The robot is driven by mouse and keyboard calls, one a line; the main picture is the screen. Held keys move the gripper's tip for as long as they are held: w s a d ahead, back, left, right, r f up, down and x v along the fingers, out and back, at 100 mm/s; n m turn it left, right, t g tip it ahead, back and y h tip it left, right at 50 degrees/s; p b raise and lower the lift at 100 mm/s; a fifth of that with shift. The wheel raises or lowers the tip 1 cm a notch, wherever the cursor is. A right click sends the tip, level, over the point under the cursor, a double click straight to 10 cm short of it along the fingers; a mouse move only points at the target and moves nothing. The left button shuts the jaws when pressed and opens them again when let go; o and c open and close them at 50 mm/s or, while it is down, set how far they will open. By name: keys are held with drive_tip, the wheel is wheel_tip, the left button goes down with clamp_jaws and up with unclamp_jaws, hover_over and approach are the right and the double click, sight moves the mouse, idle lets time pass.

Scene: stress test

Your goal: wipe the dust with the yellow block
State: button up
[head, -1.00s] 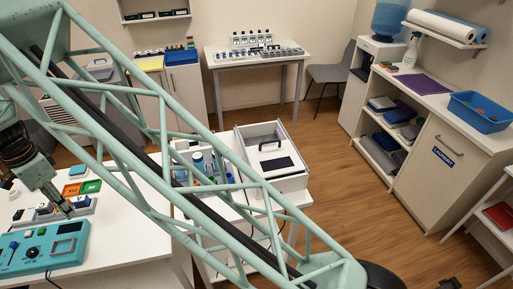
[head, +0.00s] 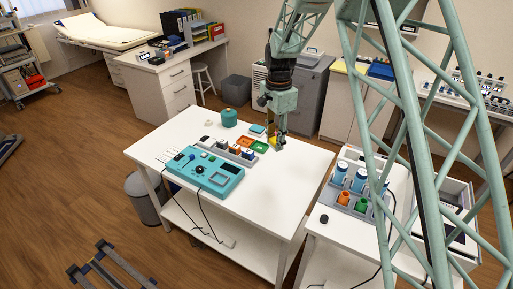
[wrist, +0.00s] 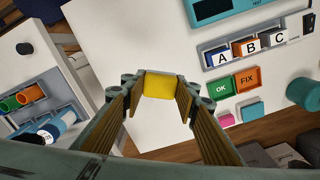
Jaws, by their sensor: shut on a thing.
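My gripper (head: 279,143) hangs over the right part of the white table (head: 265,205) in the head view. In the wrist view my gripper (wrist: 159,92) is shut on the yellow block (wrist: 160,84), which sits between the fingertips. The yellow block (head: 273,140) is a small spot beside the fingers in the head view. I cannot tell whether it touches the tabletop. I cannot make out any dust on the table.
A teal device (head: 208,173) with cables lies left of my gripper. Near it are a tray of lettered blocks (wrist: 246,43), a green OK tile (wrist: 221,88), an orange FIX tile (wrist: 247,79) and a teal pot (head: 229,118). A side table at right holds blue-and-white bottles (head: 360,179). The table's front right is bare.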

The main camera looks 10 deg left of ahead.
drive_tip(key=s+d+r+n+b, duration=0.1)
drive_tip(key=d+r+n, duration=0.2)
drive_tip(key=d, duration=1.1)
drive_tip(key=s+d+r+n+b, duration=0.1)
drive_tip(key=d+r, duration=0.4)
drive_tip(key=d, duration=0.9)
drive_tip(key=shift+d+n+b, duration=0.3)
drive_tip(key=shift+n+b, duration=0.15)
drive_tip(key=shift+n, duration=0.75)
drive_tip(key=shift+r, duration=0.1)
